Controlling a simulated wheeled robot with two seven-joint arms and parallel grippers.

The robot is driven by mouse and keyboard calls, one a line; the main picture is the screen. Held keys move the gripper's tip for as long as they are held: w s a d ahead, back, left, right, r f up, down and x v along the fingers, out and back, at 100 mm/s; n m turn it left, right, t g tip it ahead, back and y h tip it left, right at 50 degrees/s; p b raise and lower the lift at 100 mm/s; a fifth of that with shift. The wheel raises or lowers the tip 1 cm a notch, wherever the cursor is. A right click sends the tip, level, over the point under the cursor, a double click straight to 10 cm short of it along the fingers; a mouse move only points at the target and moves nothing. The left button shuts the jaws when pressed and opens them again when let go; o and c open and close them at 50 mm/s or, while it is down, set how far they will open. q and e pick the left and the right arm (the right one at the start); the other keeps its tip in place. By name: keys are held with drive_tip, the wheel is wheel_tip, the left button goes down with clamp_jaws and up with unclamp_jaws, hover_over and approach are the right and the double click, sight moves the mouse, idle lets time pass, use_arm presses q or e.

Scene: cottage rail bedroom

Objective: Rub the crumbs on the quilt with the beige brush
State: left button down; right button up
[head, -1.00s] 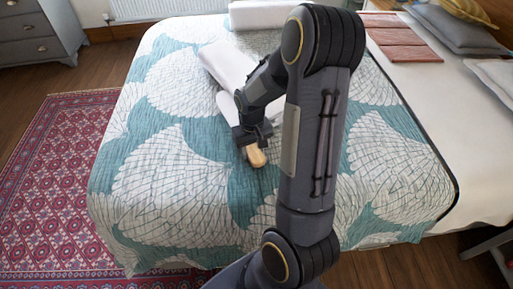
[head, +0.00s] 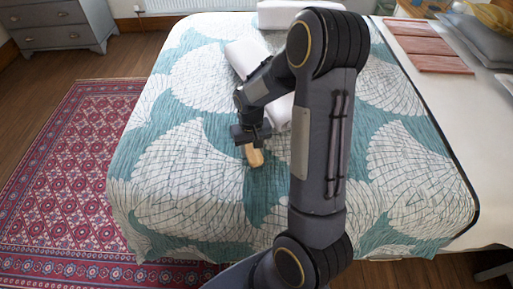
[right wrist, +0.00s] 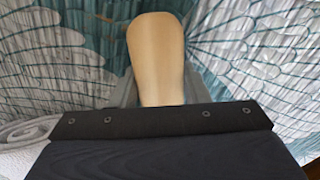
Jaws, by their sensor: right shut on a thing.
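The quilt (head: 260,205), teal with large white fan shapes, covers the bed. My right gripper (head: 250,143) is over the middle of the quilt and is shut on the beige brush (head: 254,156). The brush sticks out from the jaws toward the near side of the bed. In the right wrist view the smooth rounded end of the brush (right wrist: 157,55) fills the space between the fingers, with the quilt behind it. I cannot tell whether the brush touches the quilt. I can make out no crumbs. My left gripper is not in view.
White rolled towels (head: 245,58) lie on the quilt just beyond my right gripper. Reddish-brown folded pieces (head: 430,48) and grey pillows (head: 485,40) lie at the right. A red patterned rug (head: 60,170) and a grey dresser (head: 60,25) are at the left.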

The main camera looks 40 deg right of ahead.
sight(284, 150)
drive_tip(key=shift+w+d, duration=0.7)
drive_tip(key=shift+w, duration=0.15)
drive_tip(key=shift+s+d+r, duration=0.1)
drive_tip(key=shift+s+d, duration=1)
drive_tip(key=shift+d, duration=0.25)
drive_tip(key=shift+s+d, duration=1.05)
drive_tip(key=shift+d, duration=0.15)
drive_tip(key=shift+s+d, duration=1.15)
drive_tip(key=shift+d, duration=0.25)
drive_tip(key=shift+s+d+f+b, duration=0.25)
drive_tip(key=shift+s+d+b, duration=0.05)
drive_tip(key=shift+s+d, duration=0.9)
drive_tip(key=shift+d+r+p, duration=0.1)
drive_tip(key=shift+r+p, duration=0.35)
drive_tip(key=shift+r, duration=0.05)
wheel_tip(284, 150, up, 5)
drive_tip(key=p, duration=0.4)
drive_tip(key=shift+w+r, duration=0.1)
drive_tip(key=shift+w, duration=0.05)
